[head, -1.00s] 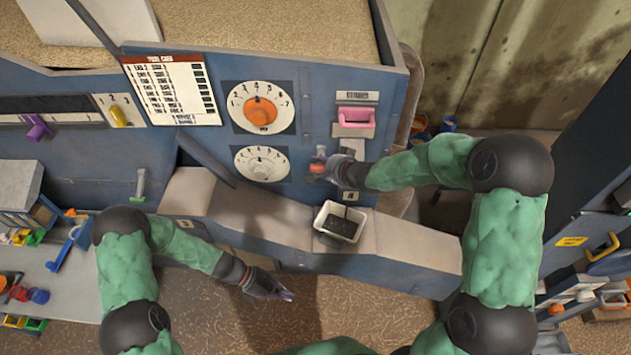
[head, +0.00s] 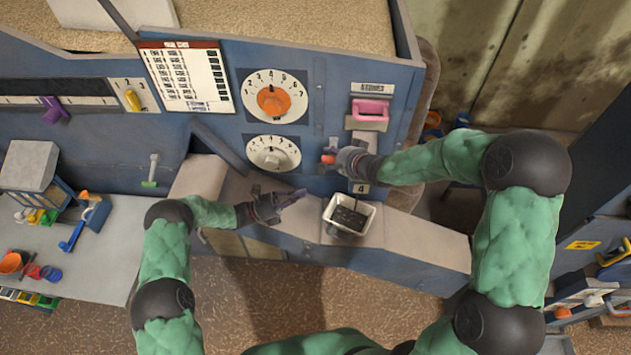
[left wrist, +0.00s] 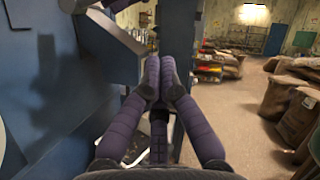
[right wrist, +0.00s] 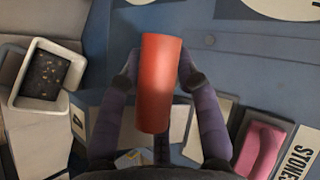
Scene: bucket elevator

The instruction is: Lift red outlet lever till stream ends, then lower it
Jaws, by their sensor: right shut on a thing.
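The red outlet lever (head: 327,158) sticks out of the blue machine front, and in the right wrist view its red cylinder (right wrist: 158,85) lies between my fingers. My right gripper (right wrist: 160,88) is shut on it. A white-rimmed tray (head: 346,229) stands on the grey ledge below the lever; it also shows in the right wrist view (right wrist: 22,95) with dark, speckled contents. No falling stream can be made out. My left gripper (head: 298,195) is empty, above the ledge left of the tray. In the left wrist view its fingertips (left wrist: 152,78) are close together.
A pink handle (head: 370,110) is above the lever on the right. Two dials, the upper with an orange knob (head: 274,101), are to the left. A workbench (head: 105,255) with small coloured items stands at the far left. The floor in front is clear.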

